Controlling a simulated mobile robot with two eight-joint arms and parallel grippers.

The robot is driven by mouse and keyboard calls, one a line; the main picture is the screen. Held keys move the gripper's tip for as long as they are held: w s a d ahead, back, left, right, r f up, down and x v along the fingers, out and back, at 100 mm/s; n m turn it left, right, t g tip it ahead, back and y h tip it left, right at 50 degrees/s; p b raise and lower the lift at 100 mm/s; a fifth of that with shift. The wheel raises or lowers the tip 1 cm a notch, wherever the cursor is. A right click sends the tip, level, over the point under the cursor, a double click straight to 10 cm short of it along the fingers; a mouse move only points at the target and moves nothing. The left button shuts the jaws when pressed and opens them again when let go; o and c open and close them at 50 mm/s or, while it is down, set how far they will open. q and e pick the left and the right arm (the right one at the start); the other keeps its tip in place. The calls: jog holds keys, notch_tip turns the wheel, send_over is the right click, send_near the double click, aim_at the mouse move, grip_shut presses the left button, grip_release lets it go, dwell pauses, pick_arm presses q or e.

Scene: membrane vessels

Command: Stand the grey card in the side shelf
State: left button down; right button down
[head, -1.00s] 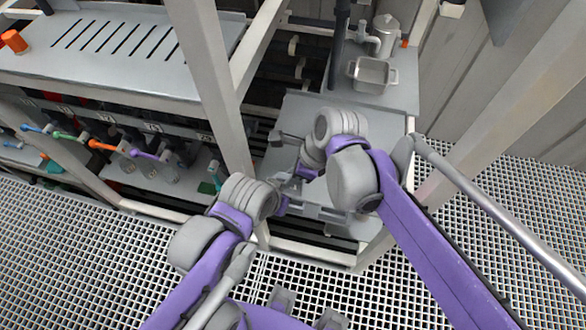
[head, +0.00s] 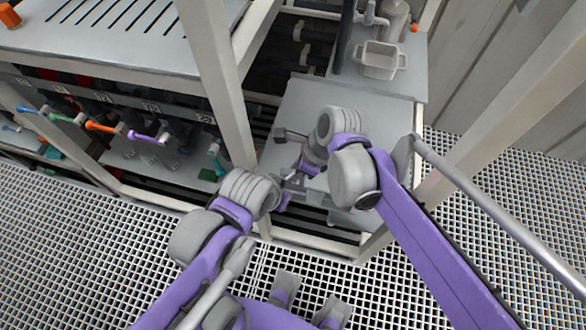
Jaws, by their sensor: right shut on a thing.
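My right gripper (head: 299,180) is low in the middle of the head view, in front of the side shelf, partly covered by its own wrist. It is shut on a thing. A small flat grey piece (head: 318,184) shows beside it and looks like the grey card; its outline is mostly hidden by my wrist. My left gripper (head: 285,196) is close by at the lower left, largely behind its wrist, and its jaws do not show clearly. The side shelf (head: 345,98), with grey panels and a pale frame, lies behind and below both grippers.
A pale upright post (head: 222,90) stands left of my grippers. A small grey basin (head: 380,60) sits on the counter at the back right. A rack with coloured valve handles (head: 103,126) is at left. Grating floor (head: 60,220) lies in front.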

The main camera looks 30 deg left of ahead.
aim_at(293, 187)
jog(key=shift+f+b, duration=1.05)
jog(key=shift+f, duration=0.65)
jog(key=shift+f, duration=0.2)
jog(key=c, duration=0.7)
grip_release()
jog(key=shift+o, duration=0.2)
jog(key=p+v, duration=0.1)
jog(key=v, duration=1)
jog(key=shift+f, duration=0.15)
